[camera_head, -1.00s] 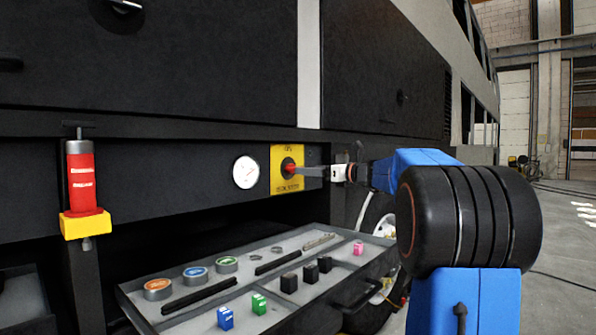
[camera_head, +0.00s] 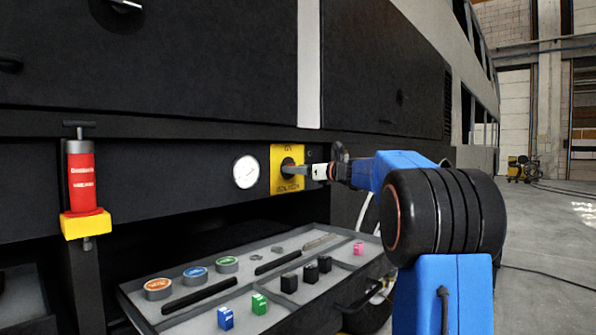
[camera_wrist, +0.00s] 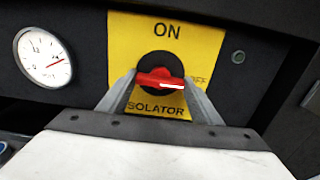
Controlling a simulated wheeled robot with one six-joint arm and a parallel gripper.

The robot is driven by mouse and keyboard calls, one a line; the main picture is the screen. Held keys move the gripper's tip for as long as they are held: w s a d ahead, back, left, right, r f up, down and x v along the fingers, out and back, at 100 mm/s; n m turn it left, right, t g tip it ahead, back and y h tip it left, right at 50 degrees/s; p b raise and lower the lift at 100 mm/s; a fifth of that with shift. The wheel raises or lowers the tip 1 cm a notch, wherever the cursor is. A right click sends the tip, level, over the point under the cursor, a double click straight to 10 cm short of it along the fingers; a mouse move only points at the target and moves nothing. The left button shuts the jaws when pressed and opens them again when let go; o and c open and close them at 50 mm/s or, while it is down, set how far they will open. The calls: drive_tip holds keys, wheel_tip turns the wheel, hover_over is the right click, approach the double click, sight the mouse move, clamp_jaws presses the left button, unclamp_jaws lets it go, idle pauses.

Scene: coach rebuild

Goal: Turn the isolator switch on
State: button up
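The isolator switch (camera_wrist: 160,79) has a red handle on a black round base, set on a yellow plate (camera_wrist: 213,42) marked ON at the top and OFF at the right. The handle lies nearly level, and its white mark points right, toward OFF. My gripper (camera_wrist: 160,84) is open in the wrist view, with one finger at each end of the handle; whether they touch it I cannot tell. In the head view my gripper (camera_head: 292,170) reaches the yellow plate (camera_head: 277,153) from the right and hides the red handle.
A white dial gauge (camera_head: 246,172) is left of the plate. Below is an open drawer tray (camera_head: 130,299) with round tins and small coloured blocks. A red cylinder in a yellow holder (camera_head: 84,185) hangs at left. Open floor lies at the right.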

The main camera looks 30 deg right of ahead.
drive_tip(key=shift+c, duration=0.6)
drive_tip(key=shift+n, duration=8.9)
drive_tip(key=shift+f, duration=0.1)
drive_tip(key=o, duration=1.1)
drive_tip(key=shift+c, duration=0.2)
